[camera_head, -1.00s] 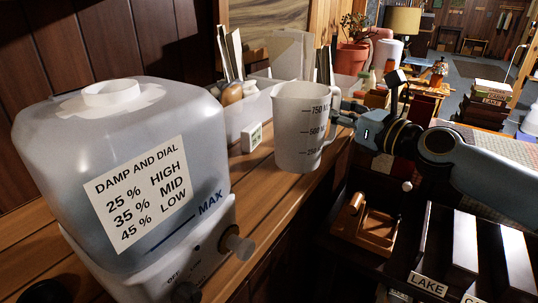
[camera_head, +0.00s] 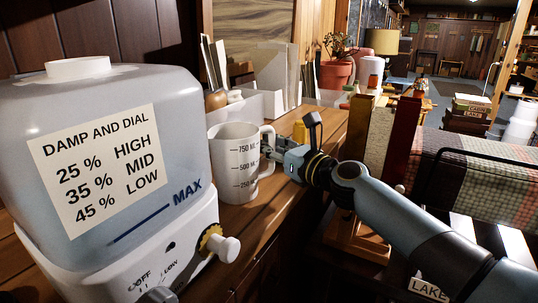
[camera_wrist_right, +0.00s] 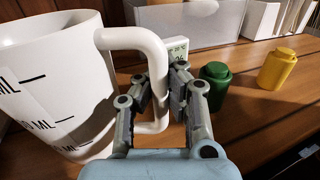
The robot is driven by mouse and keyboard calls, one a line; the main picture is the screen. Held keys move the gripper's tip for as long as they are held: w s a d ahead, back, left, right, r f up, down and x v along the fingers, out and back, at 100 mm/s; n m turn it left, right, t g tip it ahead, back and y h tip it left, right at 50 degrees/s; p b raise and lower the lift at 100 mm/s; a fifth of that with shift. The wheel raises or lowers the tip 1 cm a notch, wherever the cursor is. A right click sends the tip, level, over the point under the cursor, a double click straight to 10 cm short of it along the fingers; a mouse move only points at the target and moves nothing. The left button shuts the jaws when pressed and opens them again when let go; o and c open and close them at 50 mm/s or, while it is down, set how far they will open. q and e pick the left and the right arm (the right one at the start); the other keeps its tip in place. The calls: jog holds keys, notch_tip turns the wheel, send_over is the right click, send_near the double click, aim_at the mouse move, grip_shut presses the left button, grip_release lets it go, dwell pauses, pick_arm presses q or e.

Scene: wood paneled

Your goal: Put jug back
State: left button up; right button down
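The white jug (camera_head: 234,160), marked in ML, stands upright at the counter, right of the humidifier; I cannot tell whether its base touches the wood. Its handle points right, and the jug also shows at the left of the right wrist view (camera_wrist_right: 52,85). My right gripper (camera_head: 270,153) has its fingers on both sides of the handle (camera_wrist_right: 158,112), shut on it. The fingers also show in the wrist view (camera_wrist_right: 160,85). My left gripper is not in view.
A humidifier (camera_head: 185,105) with a knob fills the left. Behind the jug are a white bin (camera_head: 262,104), a small display (camera_wrist_right: 176,48), a green bottle (camera_wrist_right: 214,88) and a yellow bottle (camera_wrist_right: 277,68).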

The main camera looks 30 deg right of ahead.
jog(key=shift+r, duration=0.2)
jog(key=shift+f, duration=0.1)
jog(key=c, duration=2.1)
grip_release()
jog(key=shift+f, duration=0.15)
jog(key=o, duration=0.6)
jog(key=shift+s, duration=0.2)
jog(key=s, duration=0.3)
jog(key=s+d, duration=0.1)
jog(key=s, duration=0.3)
jog(key=s+d+b, duration=0.1)
jog(key=s, duration=0.3)
jog(key=shift+s+d+r, duration=0.15)
jog(key=shift+s+r, duration=0.05)
